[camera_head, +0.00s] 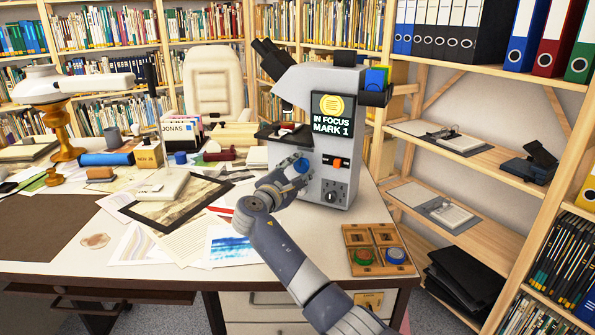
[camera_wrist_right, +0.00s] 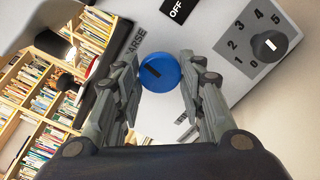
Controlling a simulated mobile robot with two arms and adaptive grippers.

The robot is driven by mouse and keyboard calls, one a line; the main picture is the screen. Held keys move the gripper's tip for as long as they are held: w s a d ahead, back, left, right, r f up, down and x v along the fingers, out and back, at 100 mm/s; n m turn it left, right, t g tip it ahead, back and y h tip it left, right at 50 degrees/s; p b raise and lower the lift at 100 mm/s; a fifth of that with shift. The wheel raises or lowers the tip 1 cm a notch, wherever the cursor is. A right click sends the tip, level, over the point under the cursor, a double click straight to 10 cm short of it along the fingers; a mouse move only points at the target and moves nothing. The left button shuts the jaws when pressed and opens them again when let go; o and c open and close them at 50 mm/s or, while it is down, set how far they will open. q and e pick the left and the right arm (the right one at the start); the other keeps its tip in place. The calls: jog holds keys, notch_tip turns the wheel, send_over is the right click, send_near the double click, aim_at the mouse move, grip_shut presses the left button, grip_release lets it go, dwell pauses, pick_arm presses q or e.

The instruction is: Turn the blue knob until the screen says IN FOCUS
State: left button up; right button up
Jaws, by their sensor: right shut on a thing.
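The grey microscope (camera_head: 301,90) stands on the desk. Its screen (camera_head: 332,114) reads IN FOCUS MARK 1 in light letters, below a yellow round picture. The blue knob (camera_head: 302,165) is on its front, partly hidden by my fingers. My right gripper (camera_head: 287,172) is shut on the blue knob. In the right wrist view, the gripper's fingers (camera_wrist_right: 160,85) lie on either side of the blue knob (camera_wrist_right: 160,73), which bears a dark slanted mark. My left gripper is not in view.
An orange switch (camera_head: 338,163) and a numbered black dial (camera_head: 332,196) are beside the knob. A wooden tray (camera_head: 374,236) with round coloured pieces sits at the desk's front right. Papers, a framed print (camera_head: 172,205) and small items crowd the desk left. Shelves stand behind and right.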

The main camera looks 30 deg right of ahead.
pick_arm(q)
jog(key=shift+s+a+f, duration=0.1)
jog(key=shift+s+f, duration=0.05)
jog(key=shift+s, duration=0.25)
pick_arm(e)
jog(key=o, duration=1.1)
jog(key=shift+a, duration=0.1)
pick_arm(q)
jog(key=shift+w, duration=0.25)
pick_arm(e)
jog(key=v, duration=1.2)
